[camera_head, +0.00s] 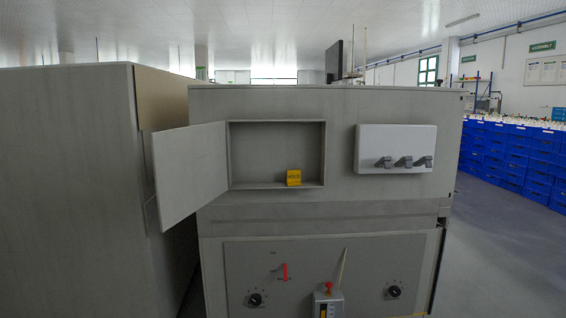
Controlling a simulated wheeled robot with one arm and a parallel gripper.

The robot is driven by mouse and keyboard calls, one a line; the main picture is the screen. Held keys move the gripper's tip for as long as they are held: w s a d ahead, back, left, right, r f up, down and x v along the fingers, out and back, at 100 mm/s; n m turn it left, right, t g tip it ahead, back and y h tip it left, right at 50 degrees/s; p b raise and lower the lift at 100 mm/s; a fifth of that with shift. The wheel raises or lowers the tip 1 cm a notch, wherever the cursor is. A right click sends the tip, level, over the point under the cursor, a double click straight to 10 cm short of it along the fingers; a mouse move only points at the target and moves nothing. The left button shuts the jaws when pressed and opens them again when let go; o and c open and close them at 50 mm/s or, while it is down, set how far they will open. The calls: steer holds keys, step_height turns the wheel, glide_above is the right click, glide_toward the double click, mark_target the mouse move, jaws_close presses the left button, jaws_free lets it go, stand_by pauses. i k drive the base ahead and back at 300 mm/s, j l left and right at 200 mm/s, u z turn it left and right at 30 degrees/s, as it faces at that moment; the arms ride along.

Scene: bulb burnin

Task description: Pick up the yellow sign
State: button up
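The yellow sign (294,178) is a small plate with dark markings too small to read. It stands in the lower right part of an open, otherwise empty recess (270,150) in the upper front of a grey cabinet (340,205). The recess door (189,172) is swung open to the left. My gripper is not in view.
A white box with several grey switches (396,149) sticks out right of the recess. Below are a panel with dials (318,270), a red handle (285,271) and a small grey device (328,303). Another cabinet (75,190) stands close at left. Blue crates (515,155) and free floor lie right.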

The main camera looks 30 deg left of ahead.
mark_target(292, 176)
steer(key=j+u, duration=0.1)
steer(key=j, duration=0.5)
steer(key=j+u, duration=0.1)
steer(key=j, duration=0.5)
steer(key=i+j+u, duration=0.15)
steer(key=j, duration=0.4)
steer(key=j+u, duration=0.1)
steer(key=j, duration=0.5)
steer(key=i+j+u, duration=0.1)
steer(key=j, duration=0.5)
